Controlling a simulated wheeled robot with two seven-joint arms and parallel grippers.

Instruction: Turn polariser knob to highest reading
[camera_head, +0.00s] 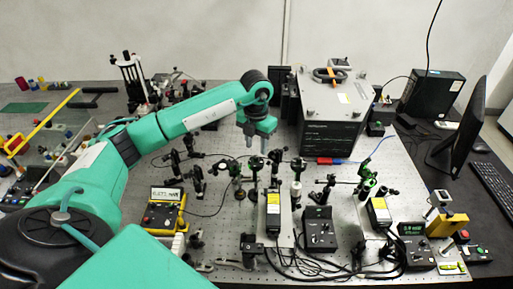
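My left gripper (257,141) hangs fingers-down above the optical breadboard (225,225), behind a row of post-mounted optics. Its two fingertips look apart, with nothing visible between them. Green-and-black optic mounts (257,164) stand just below and in front of it in the picture; I cannot tell which one carries the polariser knob. A yellow handheld meter (164,204) lies at the left of the breadboard with its display lit; the digits are too small to read surely. My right gripper is not in view.
A large dark instrument box (333,118) stands close on the right of my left gripper. Black controllers (319,230) and loose cables crowd the front. More mounts (297,170) stand nearby. A monitor (462,125) is at the far right.

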